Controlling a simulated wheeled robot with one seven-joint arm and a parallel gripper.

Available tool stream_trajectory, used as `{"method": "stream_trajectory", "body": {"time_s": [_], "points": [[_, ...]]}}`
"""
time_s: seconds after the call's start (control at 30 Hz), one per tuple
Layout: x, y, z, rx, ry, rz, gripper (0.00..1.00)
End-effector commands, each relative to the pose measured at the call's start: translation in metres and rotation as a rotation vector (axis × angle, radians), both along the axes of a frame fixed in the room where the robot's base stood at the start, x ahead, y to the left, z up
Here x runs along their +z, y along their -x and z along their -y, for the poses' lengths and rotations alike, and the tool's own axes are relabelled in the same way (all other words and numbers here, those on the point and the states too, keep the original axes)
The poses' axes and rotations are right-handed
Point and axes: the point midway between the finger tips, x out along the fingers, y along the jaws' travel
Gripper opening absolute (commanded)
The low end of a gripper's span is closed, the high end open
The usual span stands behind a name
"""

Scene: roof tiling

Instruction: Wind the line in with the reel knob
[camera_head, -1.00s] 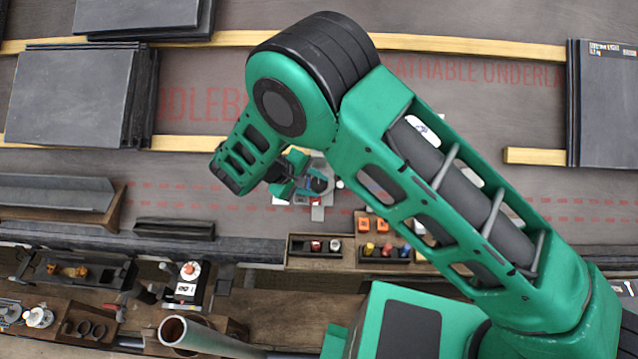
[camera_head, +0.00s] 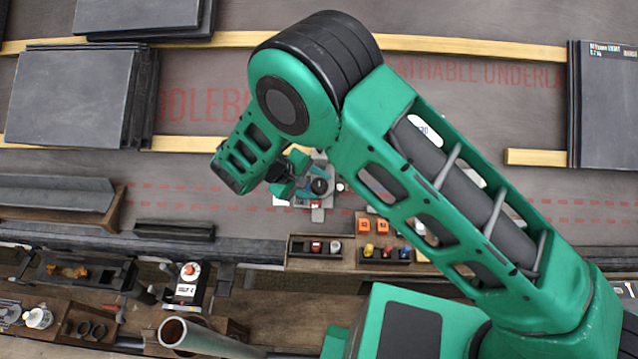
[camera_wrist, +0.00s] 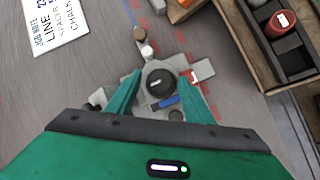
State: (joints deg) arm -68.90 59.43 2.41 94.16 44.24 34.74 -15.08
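The reel is a small grey device with a round black top (camera_wrist: 160,82), lying on the grey roof underlay; a blue piece (camera_wrist: 166,102) shows beside that top. In the head view its dark round top (camera_head: 319,186) shows just right of my gripper (camera_head: 296,180). In the wrist view my gripper (camera_wrist: 162,77) is open, with one green finger on each side of the round top. I cannot tell whether the fingers touch it. Which part is the winding knob is not clear. A small white and brown piece (camera_wrist: 143,42) lies just beyond the reel.
A job note card (camera_wrist: 58,22) lies on the underlay. A wooden tray (camera_head: 385,255) with coloured pieces stands near the reel. Slate stacks (camera_head: 70,95) and (camera_head: 608,105) lie left and right. A timber batten (camera_head: 200,144) crosses the roof. A toolbench (camera_head: 110,275) runs along the front.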

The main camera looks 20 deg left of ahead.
Motion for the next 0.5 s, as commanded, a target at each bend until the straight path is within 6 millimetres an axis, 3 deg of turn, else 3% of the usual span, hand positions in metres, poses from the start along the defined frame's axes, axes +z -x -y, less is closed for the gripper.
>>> {"method": "stream_trajectory", "body": {"time_s": [0.5], "points": [[0.066, 0.032, -0.036, 0.001, -0.004, 0.000, 0.47]]}}
